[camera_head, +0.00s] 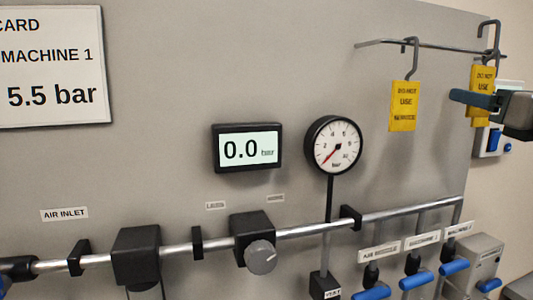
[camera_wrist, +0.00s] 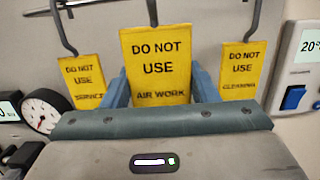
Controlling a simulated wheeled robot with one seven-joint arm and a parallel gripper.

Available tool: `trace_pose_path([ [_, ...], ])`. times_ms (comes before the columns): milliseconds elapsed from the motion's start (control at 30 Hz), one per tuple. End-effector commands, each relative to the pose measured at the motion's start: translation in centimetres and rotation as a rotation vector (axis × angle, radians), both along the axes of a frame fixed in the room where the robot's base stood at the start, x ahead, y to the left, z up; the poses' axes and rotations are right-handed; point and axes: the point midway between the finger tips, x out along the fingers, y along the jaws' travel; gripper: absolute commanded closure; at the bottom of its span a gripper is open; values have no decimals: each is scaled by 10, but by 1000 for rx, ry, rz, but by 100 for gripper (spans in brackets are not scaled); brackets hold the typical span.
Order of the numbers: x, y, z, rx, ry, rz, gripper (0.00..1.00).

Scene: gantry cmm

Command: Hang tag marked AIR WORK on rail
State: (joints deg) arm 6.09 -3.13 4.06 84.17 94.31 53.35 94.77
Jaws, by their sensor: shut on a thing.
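The yellow AIR WORK tag (camera_wrist: 157,52) faces me upright in the middle of the wrist view, between the two blue fingers of my gripper (camera_wrist: 160,88), which is shut on it. Its grey hook rises out of the top of that view. In the head view my gripper (camera_head: 474,100) is at the right, across a yellow tag (camera_head: 482,82) whose lower text is hidden. The metal rail (camera_head: 445,46) runs along the upper right. Hooks overlap near its right end, so I cannot tell whether the AIR WORK hook rests on it.
A SERVICE tag (camera_wrist: 84,82) is left of the held tag and a CLEANING tag (camera_wrist: 240,72) is right of it. A yellow tag (camera_head: 404,106) hangs left on the rail. A pressure gauge (camera_head: 333,145) and a 0.0 bar display (camera_head: 247,148) are further left.

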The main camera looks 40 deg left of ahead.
Motion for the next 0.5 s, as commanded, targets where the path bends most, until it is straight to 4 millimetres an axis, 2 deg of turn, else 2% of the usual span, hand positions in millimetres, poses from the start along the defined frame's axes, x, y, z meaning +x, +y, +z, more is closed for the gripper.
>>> trace_pose_path([
  [500, -22, -29, 0, 0, 0, -1, 61],
])
